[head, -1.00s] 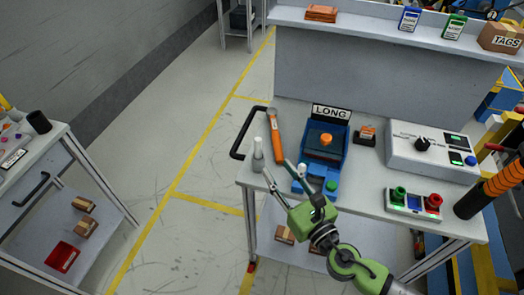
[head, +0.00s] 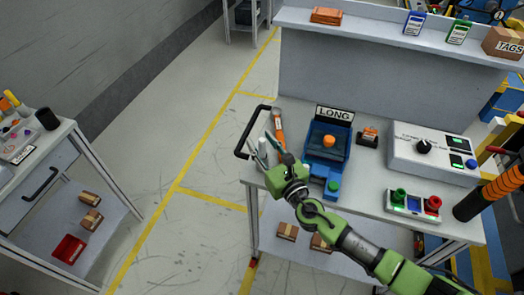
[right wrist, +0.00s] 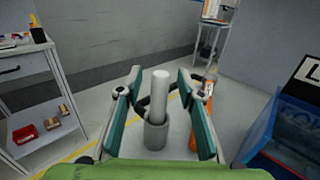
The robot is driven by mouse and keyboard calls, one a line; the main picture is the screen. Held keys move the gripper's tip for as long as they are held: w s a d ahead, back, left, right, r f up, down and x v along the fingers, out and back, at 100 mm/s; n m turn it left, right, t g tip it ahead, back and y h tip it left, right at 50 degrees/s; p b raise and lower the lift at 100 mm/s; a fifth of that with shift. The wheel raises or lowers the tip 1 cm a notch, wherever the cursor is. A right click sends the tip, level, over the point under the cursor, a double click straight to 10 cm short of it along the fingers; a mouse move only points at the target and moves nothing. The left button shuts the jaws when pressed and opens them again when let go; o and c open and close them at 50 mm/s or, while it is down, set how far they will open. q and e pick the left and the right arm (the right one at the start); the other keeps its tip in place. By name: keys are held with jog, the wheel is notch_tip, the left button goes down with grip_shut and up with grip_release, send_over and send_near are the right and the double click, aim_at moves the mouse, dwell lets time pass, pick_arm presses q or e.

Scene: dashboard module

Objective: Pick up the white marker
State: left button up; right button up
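The white marker (right wrist: 160,92) stands upright in a grey cylindrical holder (right wrist: 156,134) near the left edge of the workbench. In the head view the marker (head: 262,146) is partly covered by my right gripper (head: 266,148). In the right wrist view my right gripper (right wrist: 158,112) is open, with one teal finger on each side of the marker. Gaps show between the marker and both fingers, and the fingers are not closed on it. My left gripper is not in view.
An orange-handled tool (head: 279,130) lies just right of the marker; it shows beyond the right finger in the wrist view (right wrist: 203,115). A blue device (head: 325,150) under the LONG sign stands farther right. A black handle (head: 243,143) juts from the bench's left side.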

grip_shut()
